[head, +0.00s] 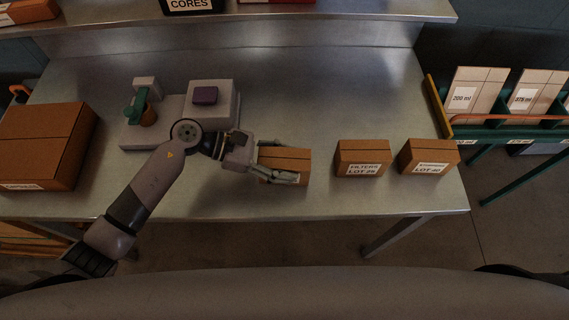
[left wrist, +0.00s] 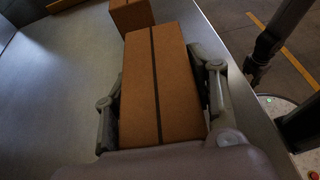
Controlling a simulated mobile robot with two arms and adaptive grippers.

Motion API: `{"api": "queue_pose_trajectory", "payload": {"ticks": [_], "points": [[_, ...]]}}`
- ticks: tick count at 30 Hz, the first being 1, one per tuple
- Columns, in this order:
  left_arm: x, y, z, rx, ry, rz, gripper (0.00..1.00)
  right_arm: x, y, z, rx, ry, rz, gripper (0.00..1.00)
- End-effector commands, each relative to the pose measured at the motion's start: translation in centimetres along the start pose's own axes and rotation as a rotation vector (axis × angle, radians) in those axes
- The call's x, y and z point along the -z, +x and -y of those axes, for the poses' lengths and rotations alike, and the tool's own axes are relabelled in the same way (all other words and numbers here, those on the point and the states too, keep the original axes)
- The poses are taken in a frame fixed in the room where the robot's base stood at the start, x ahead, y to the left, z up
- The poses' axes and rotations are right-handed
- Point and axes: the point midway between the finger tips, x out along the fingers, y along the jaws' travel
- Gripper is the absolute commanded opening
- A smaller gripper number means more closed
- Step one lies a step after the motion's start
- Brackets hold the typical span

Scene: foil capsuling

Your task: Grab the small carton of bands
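A small brown carton (head: 287,154) sits near the front edge of the metal table. Its front label is covered by a finger, so I cannot read what it holds. My left gripper (head: 280,170) reaches it from the left, with one finger along each long side. In the left wrist view the carton (left wrist: 160,85) fills the space between the fingers of the gripper (left wrist: 160,90). No clear gap shows, but I cannot tell whether the fingers press on it.
A carton labelled FILTERS (head: 362,158) and another small carton (head: 428,157) stand to the right. A large carton (head: 46,146) is at the left. A bench device (head: 211,99) stands behind my left arm. The table's back middle is clear.

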Motion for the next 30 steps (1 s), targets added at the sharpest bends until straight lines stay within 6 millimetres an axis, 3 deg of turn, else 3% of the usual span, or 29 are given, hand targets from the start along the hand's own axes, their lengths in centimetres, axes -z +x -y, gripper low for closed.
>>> {"api": "queue_pose_trajectory", "payload": {"ticks": [12,23,30], "points": [[0.0,0.0,0.0,0.000,0.001,-0.001,0.15,0.0,0.0,0.0,0.000,-0.001,0.001,0.40],[-0.5,-0.2,-0.1,-0.001,0.002,0.000,0.14,-0.1,0.1,0.0,0.000,-0.001,0.001,0.40],[-3.7,-1.6,-0.1,-0.002,0.011,-0.001,0.14,-0.1,0.9,-0.1,-0.002,-0.001,0.001,0.40]]}}
